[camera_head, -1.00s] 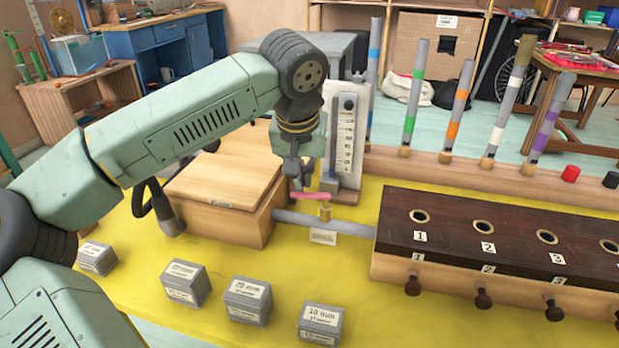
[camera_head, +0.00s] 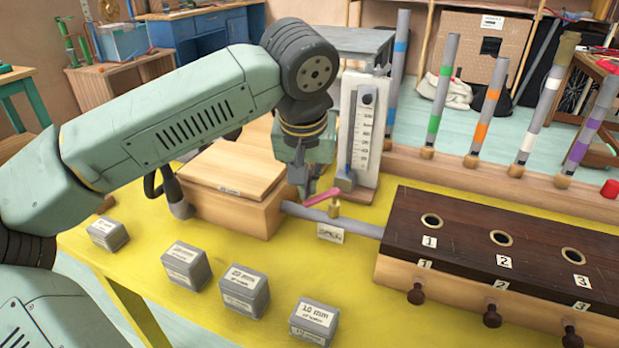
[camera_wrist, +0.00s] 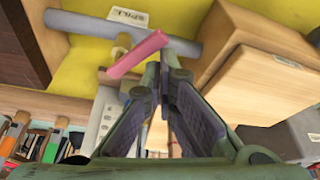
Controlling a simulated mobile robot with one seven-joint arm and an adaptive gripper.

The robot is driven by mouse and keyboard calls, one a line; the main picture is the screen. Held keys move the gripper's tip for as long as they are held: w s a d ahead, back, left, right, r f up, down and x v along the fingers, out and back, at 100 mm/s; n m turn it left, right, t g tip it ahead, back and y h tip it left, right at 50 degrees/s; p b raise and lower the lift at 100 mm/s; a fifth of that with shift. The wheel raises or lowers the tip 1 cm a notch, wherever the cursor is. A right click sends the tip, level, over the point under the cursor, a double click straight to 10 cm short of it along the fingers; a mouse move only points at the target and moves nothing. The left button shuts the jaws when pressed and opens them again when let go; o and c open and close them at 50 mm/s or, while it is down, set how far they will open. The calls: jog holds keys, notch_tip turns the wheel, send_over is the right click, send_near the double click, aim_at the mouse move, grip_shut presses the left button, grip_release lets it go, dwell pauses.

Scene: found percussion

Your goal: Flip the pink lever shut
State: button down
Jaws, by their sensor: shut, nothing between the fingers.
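The pink lever (camera_head: 322,197) sits on a small brass valve post (camera_head: 334,210) on the grey pipe (camera_head: 361,228). It lies at a slant to the pipe. A tag reading SPILL (camera_head: 330,233) is in front of the pipe. My gripper (camera_head: 305,191) is shut and empty, low beside the lever's left end in the head view.
A wooden box (camera_head: 232,213) stands left of my gripper and a water gauge (camera_head: 363,130) close behind it. A dark-topped wooden block with holes (camera_head: 465,240) is at right. Labelled grey blocks (camera_head: 243,290) stand in front on the yellow table.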

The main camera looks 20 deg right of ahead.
jog(key=shift+s, duration=0.3)
jog(key=shift+d, duration=0.1)
dwell(1.5)
jog(key=shift+w+d, duration=0.25)
jog(key=shift+d, duration=0.45)
jog(key=shift+w, duration=0.1)
